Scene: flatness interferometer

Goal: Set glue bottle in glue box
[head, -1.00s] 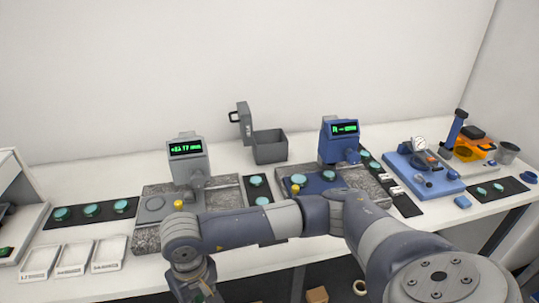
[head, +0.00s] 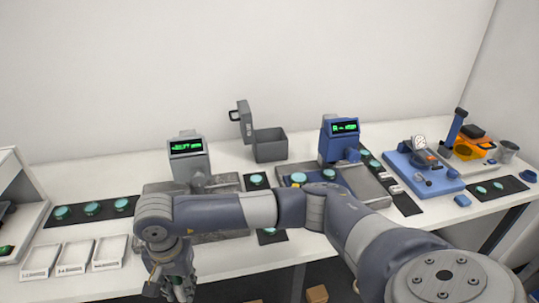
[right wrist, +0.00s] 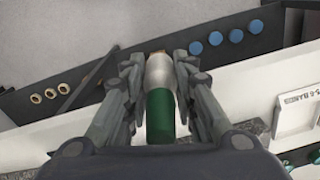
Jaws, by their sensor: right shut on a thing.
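My right gripper (right wrist: 160,72) is shut on the glue bottle (right wrist: 160,105), which has a green part and a pale silver-white part, in the right wrist view. The fingers press it from both sides. In the head view my right gripper (head: 172,285) hangs at the lower left, in front of the bench edge, and the bottle is hard to make out there. A dark grey box (head: 270,147) with its lid (head: 244,121) standing open is at the back of the bench, apart from the gripper. It may be the glue box; I read no label. My left gripper is not in view.
A grey gauge (head: 188,158) and a blue gauge (head: 339,139) stand on the white bench. White trays (head: 74,259) lie at its left front. The right wrist view shows a dark strip below with several blue discs (right wrist: 236,35) and tan rings (right wrist: 50,93).

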